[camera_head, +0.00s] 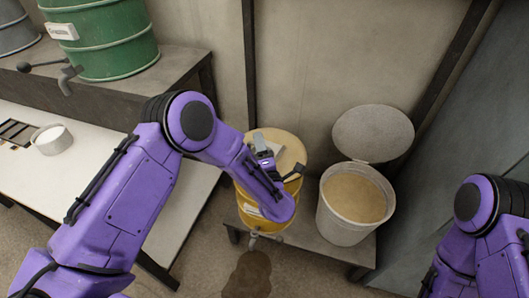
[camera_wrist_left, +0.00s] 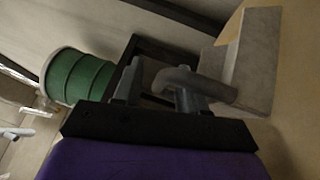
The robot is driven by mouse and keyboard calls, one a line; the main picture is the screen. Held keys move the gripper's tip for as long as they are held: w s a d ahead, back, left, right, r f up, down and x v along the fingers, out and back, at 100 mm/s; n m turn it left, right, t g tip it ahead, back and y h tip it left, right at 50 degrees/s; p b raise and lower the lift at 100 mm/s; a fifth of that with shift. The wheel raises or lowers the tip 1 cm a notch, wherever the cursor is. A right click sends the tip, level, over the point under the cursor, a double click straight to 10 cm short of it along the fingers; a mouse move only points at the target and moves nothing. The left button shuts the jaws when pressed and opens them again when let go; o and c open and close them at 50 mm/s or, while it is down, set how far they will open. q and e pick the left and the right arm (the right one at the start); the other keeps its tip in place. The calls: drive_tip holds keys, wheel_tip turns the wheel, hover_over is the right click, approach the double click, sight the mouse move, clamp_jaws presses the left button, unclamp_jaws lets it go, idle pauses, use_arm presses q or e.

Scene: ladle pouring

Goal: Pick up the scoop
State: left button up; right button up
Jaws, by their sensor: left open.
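The grey scoop (camera_wrist_left: 252,58) lies on the top of the yellow drum (camera_head: 290,140). In the left wrist view it shows close up, with its boxy body at upper right and its curved handle (camera_wrist_left: 205,84) reaching back toward the jaws. In the head view my gripper partly hides the scoop. My left gripper (camera_head: 280,166) is open over the drum top. In the left wrist view its fingers (camera_wrist_left: 158,92) are right at the handle; I cannot tell whether they touch it. My right gripper is out of the picture; only my right arm shows at the right edge.
A white bucket (camera_head: 331,221) of tan grain stands right of the drum, its round lid (camera_head: 373,132) leaning behind it. Both stand on a low grey stand (camera_head: 312,241). A green barrel (camera_head: 108,45) with a tap and a white table (camera_head: 90,135) with a small white bowl (camera_head: 52,139) are at left.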

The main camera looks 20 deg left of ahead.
use_arm(q)
clamp_jaws()
wheel_tip(320, 180, up, 4)
drive_tip(key=shift+f, duration=0.25)
drive_tip(key=s+d+r+p, duration=0.1)
drive_tip(key=s+r+p, duration=0.1)
drive_tip(key=s+r, duration=0.7)
drive_tip(key=s, duration=0.5)
drive_tip(key=shift+d+r, duration=0.25)
drive_tip(key=shift+d, duration=0.15)
